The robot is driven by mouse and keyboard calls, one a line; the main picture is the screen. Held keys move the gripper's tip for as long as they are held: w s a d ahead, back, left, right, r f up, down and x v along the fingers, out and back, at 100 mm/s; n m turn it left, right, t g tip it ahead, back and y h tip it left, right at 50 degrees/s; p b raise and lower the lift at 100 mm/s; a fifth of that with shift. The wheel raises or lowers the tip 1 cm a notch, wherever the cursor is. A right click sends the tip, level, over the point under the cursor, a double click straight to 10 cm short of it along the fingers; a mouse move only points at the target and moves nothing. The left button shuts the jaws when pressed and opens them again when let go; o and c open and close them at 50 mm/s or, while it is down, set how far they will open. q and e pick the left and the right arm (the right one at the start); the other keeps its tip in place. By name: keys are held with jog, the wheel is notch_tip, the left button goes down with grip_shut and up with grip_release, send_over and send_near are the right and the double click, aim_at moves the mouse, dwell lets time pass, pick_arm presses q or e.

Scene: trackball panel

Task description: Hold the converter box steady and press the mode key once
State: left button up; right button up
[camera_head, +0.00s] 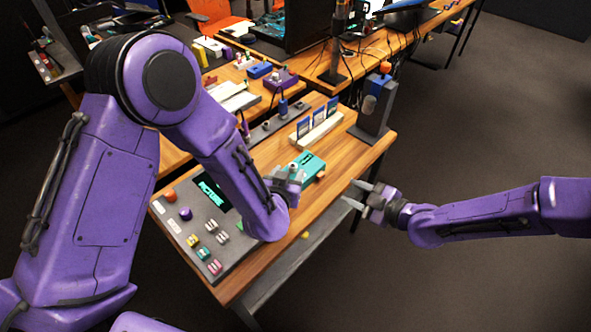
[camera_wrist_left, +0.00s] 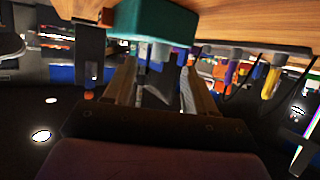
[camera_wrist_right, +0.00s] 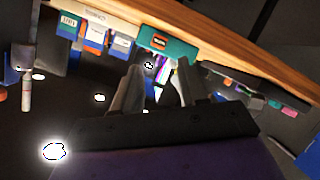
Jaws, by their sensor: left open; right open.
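The teal converter box (camera_head: 314,164) sits on the wooden table (camera_head: 349,150). A small orange patch shows on its right end in the head view, and a framed orange key (camera_wrist_right: 158,41) shows on its face in the right wrist view; I cannot read a label. My left gripper (camera_head: 287,178) is open at the box's left end; the box also shows just past its fingers in the left wrist view (camera_wrist_left: 150,20). I cannot tell if they touch it. My right gripper (camera_head: 351,192) is open and empty, right of the box and off the table edge, pointing at it.
A dark panel (camera_head: 200,222) with a green display and several coloured keys lies left of the box, partly behind my left arm. A cream rack (camera_head: 317,132) with blue cards and a grey post (camera_head: 378,108) stand behind. Open floor lies to the right.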

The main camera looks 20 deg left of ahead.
aim_at(294, 165)
pick_arm(q)
jog(key=shift+x, duration=1.8)
grip_shut()
pick_arm(e)
grip_shut()
